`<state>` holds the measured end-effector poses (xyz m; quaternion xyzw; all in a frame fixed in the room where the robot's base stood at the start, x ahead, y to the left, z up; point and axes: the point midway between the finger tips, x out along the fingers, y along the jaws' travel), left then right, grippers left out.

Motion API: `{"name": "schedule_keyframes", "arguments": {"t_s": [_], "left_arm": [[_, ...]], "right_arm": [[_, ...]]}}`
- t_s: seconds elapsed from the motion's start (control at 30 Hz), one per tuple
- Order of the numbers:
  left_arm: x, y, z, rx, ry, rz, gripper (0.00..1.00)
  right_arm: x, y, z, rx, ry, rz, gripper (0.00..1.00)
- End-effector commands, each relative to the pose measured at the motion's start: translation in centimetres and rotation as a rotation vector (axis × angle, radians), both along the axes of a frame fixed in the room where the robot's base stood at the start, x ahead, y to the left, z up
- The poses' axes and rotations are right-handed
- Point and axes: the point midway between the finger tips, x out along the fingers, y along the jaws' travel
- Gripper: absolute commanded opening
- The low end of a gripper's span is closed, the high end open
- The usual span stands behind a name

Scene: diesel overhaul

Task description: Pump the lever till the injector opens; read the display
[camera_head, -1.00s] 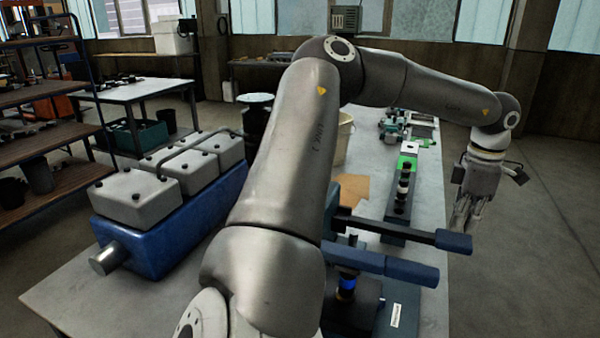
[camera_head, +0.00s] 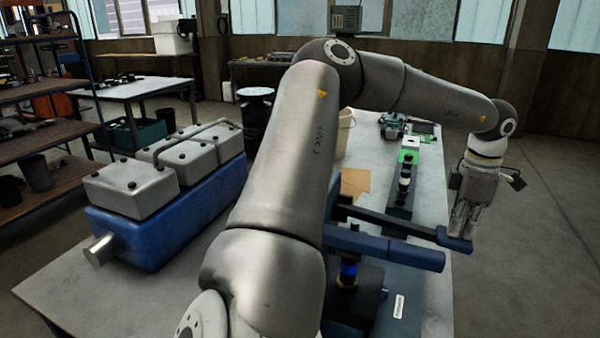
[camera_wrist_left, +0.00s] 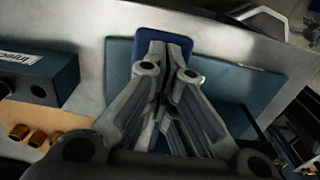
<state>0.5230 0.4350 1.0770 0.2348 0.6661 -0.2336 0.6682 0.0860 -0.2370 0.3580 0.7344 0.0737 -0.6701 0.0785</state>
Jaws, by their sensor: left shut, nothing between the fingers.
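Two dark levers with blue handles reach right across the bench in the head view: a far handle (camera_head: 440,237) and a near handle (camera_head: 385,248). My left gripper (camera_head: 460,233) is shut and empty. Its fingertips are at the outer end of the far handle. In the left wrist view the shut fingertips (camera_wrist_left: 168,46) overlap a blue handle end (camera_wrist_left: 146,48); I cannot tell whether they touch it. A small block with a bright green face (camera_head: 409,157) stands farther back; no reading is legible. My right gripper is not in view.
A blue engine block with grey covers (camera_head: 168,222) lies on the left of the bench (camera_head: 75,290). Shelves (camera_head: 35,95) stand at far left. A bucket (camera_head: 343,135) and brown sheet (camera_head: 354,183) are behind my arm. Floor right of the bench is clear.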

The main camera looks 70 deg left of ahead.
Motion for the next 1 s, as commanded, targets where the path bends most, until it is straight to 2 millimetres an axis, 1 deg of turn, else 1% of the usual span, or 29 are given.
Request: {"name": "schedule_keyframes", "arguments": {"t_s": [0.03, 0.53, 0.77, 1.0], "left_arm": [[-0.2, 0.1, -0.9, 0.0, 0.006, 0.001, 0.0], [-0.4, 0.3, -4.5, 0.0, 0.009, 0.002, 0.0], [-0.4, 0.2, -2.9, 0.0, 0.008, 0.002, 0.0], [-0.4, 0.2, 0.1, 0.001, 0.008, 0.002, 0.0]], "right_arm": [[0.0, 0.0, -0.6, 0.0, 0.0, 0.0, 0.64], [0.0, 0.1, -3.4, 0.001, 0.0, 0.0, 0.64], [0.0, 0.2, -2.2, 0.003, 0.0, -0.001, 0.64], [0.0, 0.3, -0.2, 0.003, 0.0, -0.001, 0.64]]}}
